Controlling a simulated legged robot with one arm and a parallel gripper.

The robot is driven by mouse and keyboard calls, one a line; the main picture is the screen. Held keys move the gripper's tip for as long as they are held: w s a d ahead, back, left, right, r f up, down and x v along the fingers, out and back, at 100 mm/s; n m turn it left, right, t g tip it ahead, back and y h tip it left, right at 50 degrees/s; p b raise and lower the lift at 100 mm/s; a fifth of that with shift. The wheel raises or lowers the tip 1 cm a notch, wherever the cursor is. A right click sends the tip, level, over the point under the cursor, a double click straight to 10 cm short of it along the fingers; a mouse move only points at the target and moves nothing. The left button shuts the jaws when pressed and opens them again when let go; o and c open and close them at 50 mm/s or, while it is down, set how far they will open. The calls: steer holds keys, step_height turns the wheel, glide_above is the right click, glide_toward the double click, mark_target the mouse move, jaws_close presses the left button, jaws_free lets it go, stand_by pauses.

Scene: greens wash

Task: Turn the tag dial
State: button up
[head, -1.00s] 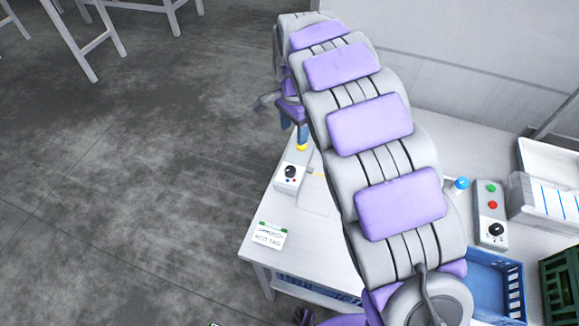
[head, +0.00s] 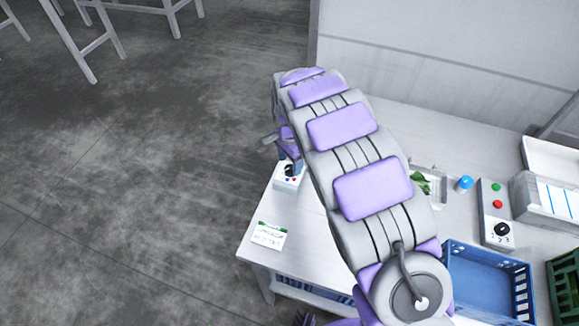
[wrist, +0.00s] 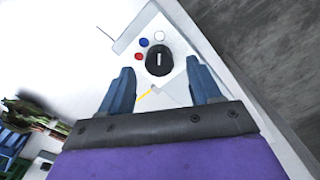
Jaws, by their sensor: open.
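The tag dial is a black round knob (wrist: 158,60) with a white mark, on a small white box (wrist: 175,48) on the table. The box has a blue, a red and a white spot beside the knob. In the head view the box (head: 287,182) sits near the table's left edge, partly hidden by my arm. My gripper (wrist: 163,82) is open, its two blue fingers apart, with the knob between and just beyond the fingertips in the wrist view. I cannot tell whether either finger touches it.
A white tag card (head: 269,236) lies at the table's front left. A second control box (head: 496,213) with green and red buttons stands at the right, near a blue-capped item (head: 464,184), a blue crate (head: 452,262) and a green crate (head: 566,283). Leafy greens (head: 421,183) lie behind my arm.

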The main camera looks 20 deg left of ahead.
mark_target(290, 170)
steer(key=shift+f, duration=1.3)
steer(key=c, duration=1)
